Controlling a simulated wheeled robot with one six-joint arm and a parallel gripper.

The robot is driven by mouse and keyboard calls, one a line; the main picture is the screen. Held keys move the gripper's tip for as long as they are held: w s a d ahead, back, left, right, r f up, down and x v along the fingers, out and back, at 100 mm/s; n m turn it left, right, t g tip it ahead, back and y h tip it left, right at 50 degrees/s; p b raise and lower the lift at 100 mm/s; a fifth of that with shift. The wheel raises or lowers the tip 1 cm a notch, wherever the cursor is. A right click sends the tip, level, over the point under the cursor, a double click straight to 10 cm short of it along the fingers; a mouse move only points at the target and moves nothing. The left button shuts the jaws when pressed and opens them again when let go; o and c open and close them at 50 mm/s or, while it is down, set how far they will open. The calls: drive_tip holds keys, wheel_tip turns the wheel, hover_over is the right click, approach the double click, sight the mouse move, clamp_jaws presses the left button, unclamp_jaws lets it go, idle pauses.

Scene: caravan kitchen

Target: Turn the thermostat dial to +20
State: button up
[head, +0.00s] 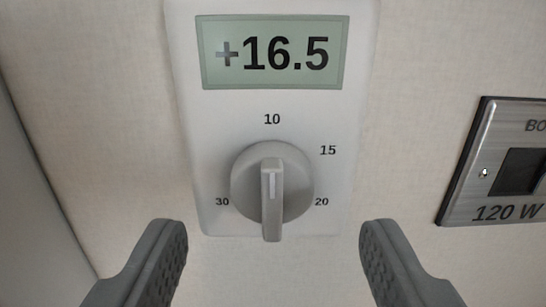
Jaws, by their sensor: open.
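A white thermostat (218,135) is mounted on the wall in the upper middle of the head view. Its green display (220,72) reads +16.5. Below the display is a round grey dial (242,185) with a raised grip bar (271,215) that stands upright in the picture, with a light mark on its upper part. The printed numbers 10, 15, 20 and 30 show around the dial. My gripper (273,240) is open, one finger at lower left and one at lower right of the dial. Nothing is between the fingers, and neither appears to touch the dial.
A metal plate (460,195) marked 120 W, with a dark switch (520,172), is on the wall at the right and is cut off by the picture's edge. A pale panel edge (30,200) runs down the left side.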

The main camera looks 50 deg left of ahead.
sight(273, 211)
drive_tip(key=shift+x, duration=1.75)
drive_tip(key=shift+c, duration=0.2)
drive_tip(key=c, duration=0.9)
